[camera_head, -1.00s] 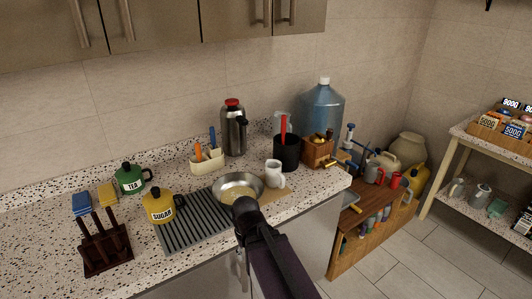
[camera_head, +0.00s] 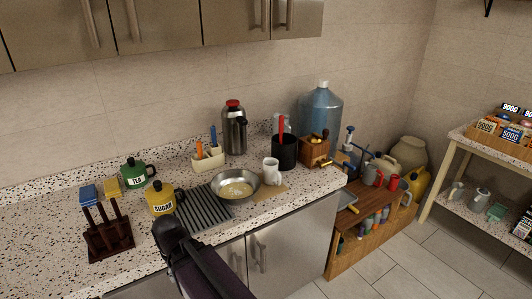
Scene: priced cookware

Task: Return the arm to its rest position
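My arm rises from the bottom of the head view. Its end, my gripper (camera_head: 168,230), is over the front edge of the counter, in front of the yellow sugar pot (camera_head: 161,201). The fingers are hidden behind the arm's end, so I cannot see whether they are open or shut. No held object shows.
A steel pan (camera_head: 235,187) sits by the grey ribbed mat (camera_head: 204,211). The floor (camera_head: 385,262) at right is clear.

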